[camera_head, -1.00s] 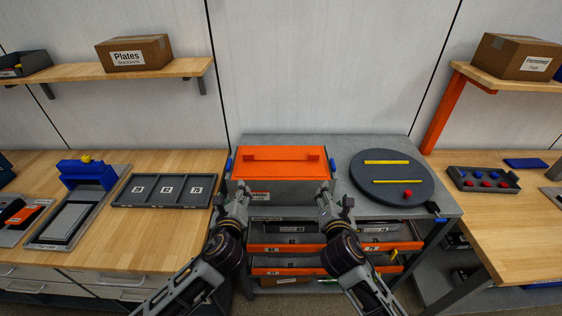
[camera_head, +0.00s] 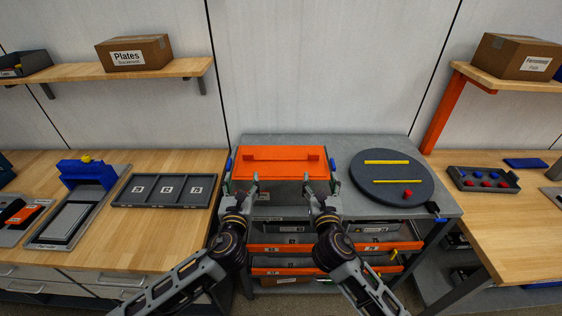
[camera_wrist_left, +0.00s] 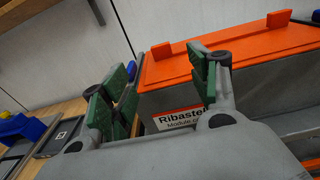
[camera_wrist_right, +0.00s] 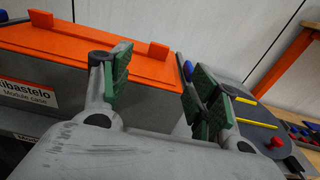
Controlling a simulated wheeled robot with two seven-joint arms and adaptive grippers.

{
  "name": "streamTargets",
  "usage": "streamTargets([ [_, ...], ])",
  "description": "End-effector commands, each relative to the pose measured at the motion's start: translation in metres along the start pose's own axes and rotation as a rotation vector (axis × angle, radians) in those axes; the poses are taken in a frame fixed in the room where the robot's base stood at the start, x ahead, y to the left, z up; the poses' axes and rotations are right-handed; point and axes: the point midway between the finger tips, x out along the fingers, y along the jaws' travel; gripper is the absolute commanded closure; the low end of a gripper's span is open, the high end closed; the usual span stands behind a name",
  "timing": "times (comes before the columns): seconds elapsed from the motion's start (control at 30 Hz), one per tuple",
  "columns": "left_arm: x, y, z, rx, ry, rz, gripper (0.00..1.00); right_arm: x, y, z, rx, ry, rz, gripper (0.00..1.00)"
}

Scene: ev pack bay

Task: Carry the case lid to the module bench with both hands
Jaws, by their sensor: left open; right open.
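The orange case lid (camera_head: 280,163) lies on the grey module case, with a raised bar across its top. It also shows in the left wrist view (camera_wrist_left: 235,55) and the right wrist view (camera_wrist_right: 90,52). The case (camera_wrist_right: 70,90) carries a white "Ribastelo Module case" label. My left gripper (camera_head: 241,186) is open at the lid's front left corner, its green-padded fingers (camera_wrist_left: 160,90) on either side of that corner. My right gripper (camera_head: 320,187) is open at the front right corner, its fingers (camera_wrist_right: 155,85) likewise spread about it. I cannot tell whether either touches the lid.
A dark round turntable (camera_head: 392,190) with yellow strips and a red knob stands right of the case. A grey three-compartment tray (camera_head: 165,205) and a blue fixture (camera_head: 88,174) are on the left wooden bench. Orange-fronted drawers (camera_head: 290,248) are below the case. A parts tray (camera_head: 482,189) is at right.

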Motion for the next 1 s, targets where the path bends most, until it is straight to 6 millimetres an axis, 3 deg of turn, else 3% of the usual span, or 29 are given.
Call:
streamTargets([
  [0.27, 0.016, 0.000, 0.001, -0.001, -0.001, 0.001, 0.39, 0.016, 0.000, 0.001, 0.001, -0.002, 0.000, 0.39],
  [1.0, 0.094, 0.000, 0.000, -0.001, -0.001, 0.002, 0.39, 0.094, 0.000, 0.000, 0.002, 0.000, -0.002, 0.39],
])
